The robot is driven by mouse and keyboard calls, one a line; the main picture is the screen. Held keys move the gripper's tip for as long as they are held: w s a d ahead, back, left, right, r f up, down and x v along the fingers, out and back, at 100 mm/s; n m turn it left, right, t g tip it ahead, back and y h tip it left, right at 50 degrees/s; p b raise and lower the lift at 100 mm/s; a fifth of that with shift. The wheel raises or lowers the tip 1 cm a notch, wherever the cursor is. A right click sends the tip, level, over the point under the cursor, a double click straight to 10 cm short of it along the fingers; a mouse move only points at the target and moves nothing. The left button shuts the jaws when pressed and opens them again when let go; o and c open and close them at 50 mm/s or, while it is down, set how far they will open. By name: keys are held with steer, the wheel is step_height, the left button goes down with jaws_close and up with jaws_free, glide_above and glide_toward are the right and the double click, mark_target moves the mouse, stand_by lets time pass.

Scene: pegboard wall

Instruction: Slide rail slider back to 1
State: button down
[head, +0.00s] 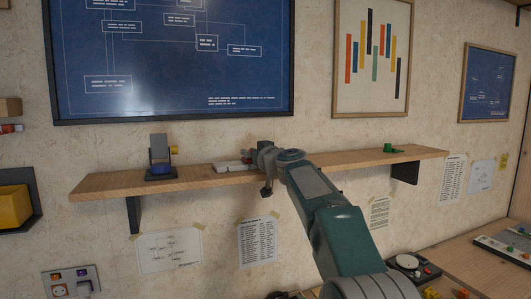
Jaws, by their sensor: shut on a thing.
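The rail (229,166) is a low, pale strip on the wooden wall shelf, with a small red mark near my gripper. My gripper (256,161) is at the right end of the visible part of the rail, shut on the rail slider. The wrist and fingers hide the slider and the rail's right part. The numbers on the rail are too small to read, so the slider's position cannot be told.
The shelf is clear between my arm and the green item.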

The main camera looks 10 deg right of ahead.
mark_target(223, 164)
steer(key=a, duration=0.2)
steer(key=s+a, duration=0.1)
steer(key=a, duration=0.4)
steer(key=shift+s+a+r, duration=0.1)
steer(key=shift+s+a, duration=0.15)
steer(key=shift+d, duration=0.1)
steer(key=c, duration=0.5)
jaws_free()
steer(key=shift+c, duration=0.2)
steer(key=shift+a, duration=0.3)
